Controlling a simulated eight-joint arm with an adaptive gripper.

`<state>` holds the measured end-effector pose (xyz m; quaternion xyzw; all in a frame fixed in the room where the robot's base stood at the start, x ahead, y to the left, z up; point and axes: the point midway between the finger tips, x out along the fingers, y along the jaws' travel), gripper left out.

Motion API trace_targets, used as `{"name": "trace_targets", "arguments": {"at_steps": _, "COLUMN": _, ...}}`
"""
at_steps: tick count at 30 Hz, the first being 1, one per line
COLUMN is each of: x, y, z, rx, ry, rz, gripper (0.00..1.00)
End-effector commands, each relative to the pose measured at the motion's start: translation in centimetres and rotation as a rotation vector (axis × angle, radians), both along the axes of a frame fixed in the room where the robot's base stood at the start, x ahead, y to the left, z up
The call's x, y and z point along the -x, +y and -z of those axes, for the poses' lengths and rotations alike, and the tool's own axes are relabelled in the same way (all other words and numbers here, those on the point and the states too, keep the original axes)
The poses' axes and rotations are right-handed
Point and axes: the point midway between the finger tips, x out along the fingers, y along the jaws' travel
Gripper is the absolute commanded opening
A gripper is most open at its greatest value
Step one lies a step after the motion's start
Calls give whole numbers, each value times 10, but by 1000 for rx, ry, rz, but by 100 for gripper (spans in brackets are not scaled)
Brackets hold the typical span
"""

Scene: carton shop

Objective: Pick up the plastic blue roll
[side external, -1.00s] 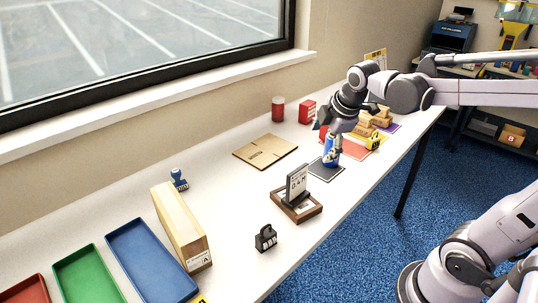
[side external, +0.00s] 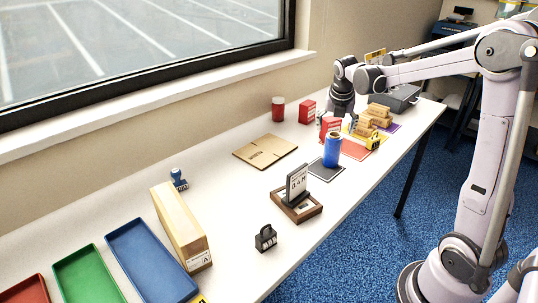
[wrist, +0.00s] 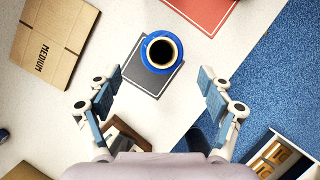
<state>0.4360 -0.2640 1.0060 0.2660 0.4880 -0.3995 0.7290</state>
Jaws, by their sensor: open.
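The blue plastic roll (side external: 332,151) stands upright on a dark grey mat (side external: 322,174). In the wrist view I look down on the roll (wrist: 149,42), a blue ring around a tan core with a dark hole. My gripper (side external: 338,124) is open and empty, behind the roll and apart from it in the side view. In the wrist view the two fingers of my gripper (wrist: 159,80) are spread wide. The roll lies just beyond the gap between the fingertips there.
A flat carton (side external: 265,151) lies left of the roll. A sign on a wooden stand (side external: 298,190) is in front. The table's right edge (wrist: 222,92) is close.

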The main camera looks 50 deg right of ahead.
Motion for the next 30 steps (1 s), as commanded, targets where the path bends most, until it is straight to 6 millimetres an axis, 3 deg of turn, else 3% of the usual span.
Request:
{"name": "trace_targets", "arguments": {"at_steps": 21, "x": -13, "y": -25, "z": 71, "rx": -1, "ry": -3, "rz": 2, "gripper": 80}}
{"name": "trace_targets", "arguments": {"at_steps": 30, "x": -14, "y": -26, "z": 76, "rx": -1, "ry": -3, "rz": 2, "gripper": 80}}
